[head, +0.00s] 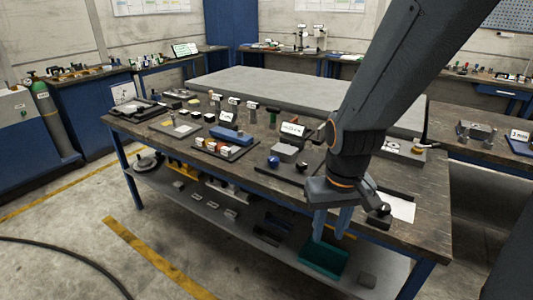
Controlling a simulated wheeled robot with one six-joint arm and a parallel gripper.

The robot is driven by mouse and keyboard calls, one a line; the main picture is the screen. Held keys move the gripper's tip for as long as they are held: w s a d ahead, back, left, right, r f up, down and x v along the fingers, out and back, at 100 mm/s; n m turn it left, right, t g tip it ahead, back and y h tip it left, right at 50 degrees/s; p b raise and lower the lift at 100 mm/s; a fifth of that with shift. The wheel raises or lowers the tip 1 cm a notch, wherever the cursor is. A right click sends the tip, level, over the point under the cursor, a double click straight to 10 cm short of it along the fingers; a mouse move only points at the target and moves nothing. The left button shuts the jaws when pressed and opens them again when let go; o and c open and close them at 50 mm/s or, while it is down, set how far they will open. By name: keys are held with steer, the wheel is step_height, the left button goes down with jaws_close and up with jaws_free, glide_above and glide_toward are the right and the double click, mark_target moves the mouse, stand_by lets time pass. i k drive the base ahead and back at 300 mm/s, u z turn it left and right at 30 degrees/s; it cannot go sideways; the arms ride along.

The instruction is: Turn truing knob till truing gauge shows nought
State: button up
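My gripper (330,234) hangs pointing down at the front edge of the workbench (240,185). Its two pale blue fingers are apart with nothing between them. I cannot pick out the truing knob or the truing gauge for certain. A small dark blue round knob or ball (273,161) sits on a dark plate left of my gripper. A grey block (285,152) stands beside it, with a white lettered sign (292,129) behind. Small dark fittings (378,212) lie right of my wrist, partly hidden by it. My arm covers part of the bench's right side.
A teal bin (323,258) stands on the lower shelf (235,215), below my gripper in the picture. A blue block (230,134) and several small parts crowd the bench's left half. A white sheet (400,208) lies at the right. A large grey slab (290,88) is behind.

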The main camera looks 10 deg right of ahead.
mark_target(273, 161)
steer(key=u, duration=0.1)
steer(key=i, duration=1.05)
steer(key=z, duration=0.3)
